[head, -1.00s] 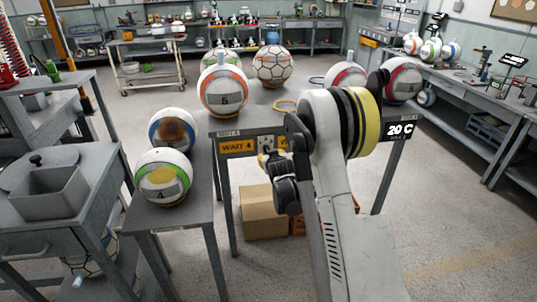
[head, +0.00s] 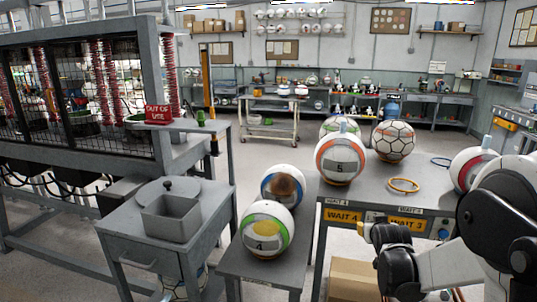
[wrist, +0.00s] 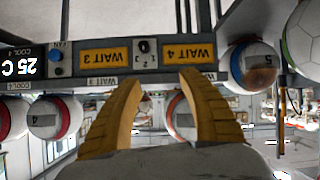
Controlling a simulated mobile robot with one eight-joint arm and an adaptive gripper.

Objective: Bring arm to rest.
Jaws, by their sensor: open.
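My gripper (wrist: 160,79) shows in the wrist view with its two yellow fingers spread apart and nothing between them. The wrist picture is upside down. The fingers point toward the front edge of the grey table (wrist: 110,80), with its yellow WAIT 3 (wrist: 104,57) and WAIT 4 (wrist: 188,53) labels beyond the tips. Whether the tips touch the table edge I cannot tell. In the head view my arm is at the lower right, in front of the same table (head: 368,190); the gripper fingers are not clearly visible there.
Ball 4 (head: 267,229) and a blue-banded ball (head: 283,187) sit on a lower stand. A cardboard box (head: 354,279) is below. An OUT OF USE sign (head: 158,113) marks the left machine.

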